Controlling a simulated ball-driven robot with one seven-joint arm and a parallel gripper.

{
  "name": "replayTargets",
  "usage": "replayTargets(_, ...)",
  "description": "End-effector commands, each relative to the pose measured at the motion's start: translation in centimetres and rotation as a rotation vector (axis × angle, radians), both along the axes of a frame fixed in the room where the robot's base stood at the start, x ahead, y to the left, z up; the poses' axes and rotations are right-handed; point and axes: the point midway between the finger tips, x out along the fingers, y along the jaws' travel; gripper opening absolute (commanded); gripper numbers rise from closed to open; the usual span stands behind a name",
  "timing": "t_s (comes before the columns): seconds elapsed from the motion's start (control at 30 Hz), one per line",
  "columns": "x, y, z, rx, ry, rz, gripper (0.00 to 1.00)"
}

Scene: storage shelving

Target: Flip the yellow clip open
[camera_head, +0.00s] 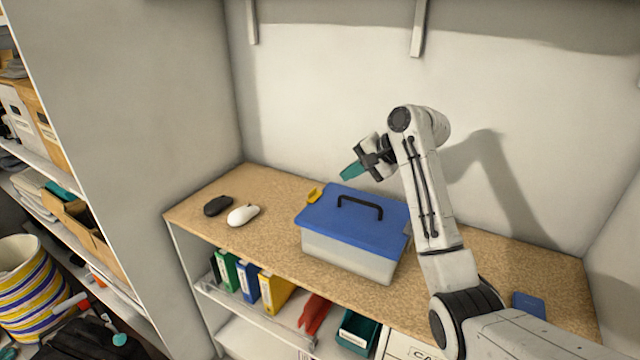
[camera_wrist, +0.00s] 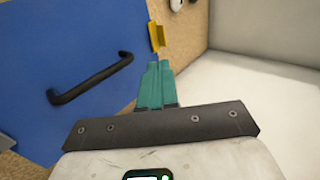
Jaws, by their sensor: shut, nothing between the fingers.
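The yellow clip (camera_head: 314,195) is on the left end of the box with the blue lid (camera_head: 350,222), and it sticks out beyond the lid edge. In the wrist view the yellow clip (camera_wrist: 156,36) shows at the edge of the blue lid (camera_wrist: 60,55), beyond my fingertips. My gripper (camera_head: 350,172) has teal fingers and is above the back of the box, to the right of the clip. In the wrist view my gripper (camera_wrist: 155,66) has its fingers together, empty and apart from the clip. The black handle (camera_head: 360,207) lies across the lid.
A black mouse (camera_head: 217,206) and a white mouse (camera_head: 243,215) lie on the shelf left of the box. A blue item (camera_head: 528,304) lies at the right. The wall stands close behind the box. Binders (camera_head: 247,283) stand on the shelf below.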

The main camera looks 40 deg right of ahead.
Motion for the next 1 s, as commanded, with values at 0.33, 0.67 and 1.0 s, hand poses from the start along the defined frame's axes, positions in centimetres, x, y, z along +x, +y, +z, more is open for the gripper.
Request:
replayTargets(0.33,0.6,0.3,-0.6,0.001,0.002,0.001,0.0)
replayTargets(0.67,4.3,1.6,-4.2,0.001,0.004,0.001,0.0)
replayTargets(1.0,6.8,2.5,-6.7,0.0,0.001,0.001,0.0)
